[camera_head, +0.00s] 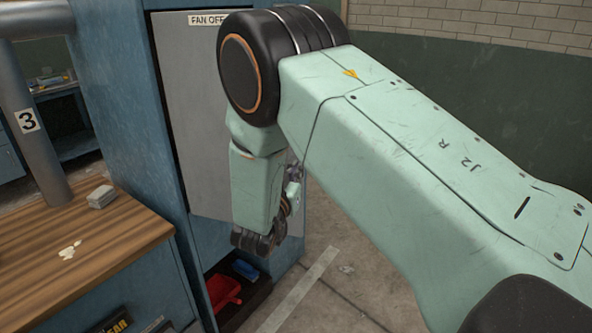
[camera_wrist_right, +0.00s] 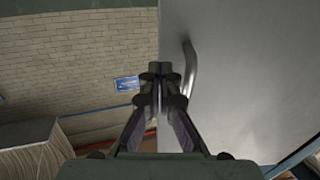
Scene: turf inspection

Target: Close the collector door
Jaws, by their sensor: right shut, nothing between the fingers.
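My right gripper (camera_wrist_right: 160,72) is shut and empty, just left of the handle, in line with the door's edge. I cannot tell whether it touches. In the head view my wrist mostly hides it. My left gripper is out of view.
The blue cabinet (camera_head: 140,110) has an open lower bay with a red item (camera_head: 223,291) and a blue item (camera_head: 246,270). A wooden bench (camera_head: 110,240) with a grey block (camera_head: 101,197) and a post marked 3 stand left. Concrete floor (camera_head: 345,275) is clear beyond the cabinet.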

